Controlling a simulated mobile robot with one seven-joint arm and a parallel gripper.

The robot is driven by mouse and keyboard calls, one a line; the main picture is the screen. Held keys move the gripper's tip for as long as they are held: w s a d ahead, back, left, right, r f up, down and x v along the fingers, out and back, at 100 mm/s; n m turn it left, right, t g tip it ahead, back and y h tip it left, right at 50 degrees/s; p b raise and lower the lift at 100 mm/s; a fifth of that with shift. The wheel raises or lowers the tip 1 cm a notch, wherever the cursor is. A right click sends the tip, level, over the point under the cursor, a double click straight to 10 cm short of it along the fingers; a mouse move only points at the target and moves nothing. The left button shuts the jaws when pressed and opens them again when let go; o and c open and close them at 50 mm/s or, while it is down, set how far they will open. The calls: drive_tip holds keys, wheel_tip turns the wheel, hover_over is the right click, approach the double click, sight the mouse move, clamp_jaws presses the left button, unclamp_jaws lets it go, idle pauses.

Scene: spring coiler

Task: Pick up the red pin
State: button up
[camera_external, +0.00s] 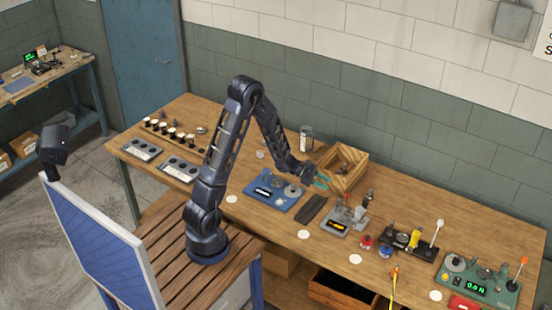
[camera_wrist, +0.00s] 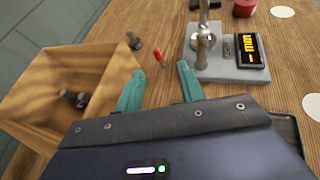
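The red pin (camera_wrist: 160,56) shows in the wrist view, small and slim, on the wooden bench. It lies just beyond the teal fingertips, roughly in line with the gap between them. My gripper (camera_wrist: 160,70) is open, with its two fingers apart and nothing between them. In the external view my gripper (camera_external: 321,181) is above the bench by the front of the wooden box. I cannot make out the red pin clearly in the external view.
The open wooden box (camera_wrist: 98,58) is close on the left, with dark parts inside. A dark peg (camera_wrist: 134,41) stands by its corner. A grey gauge with an orange display (camera_wrist: 225,66) is close on the right. A dark tray (camera_wrist: 286,128) lies at lower right.

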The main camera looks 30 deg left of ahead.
drive_tip(key=shift+w+d+f+n, duration=0.15)
drive_tip(key=shift+w+f+n, duration=0.1)
drive_tip(key=shift+f, duration=0.2)
drive_tip(key=shift+w+d+f+n, duration=0.15)
drive_tip(key=shift+w+f+n, duration=0.1)
drive_tip(key=shift+f, duration=0.15)
drive_tip(key=x, duration=0.5)
drive_tip(key=shift+f+x, duration=0.25)
drive_tip(key=shift+x, duration=2.45)
drive_tip(key=shift+a, duration=0.2)
clamp_jaws()
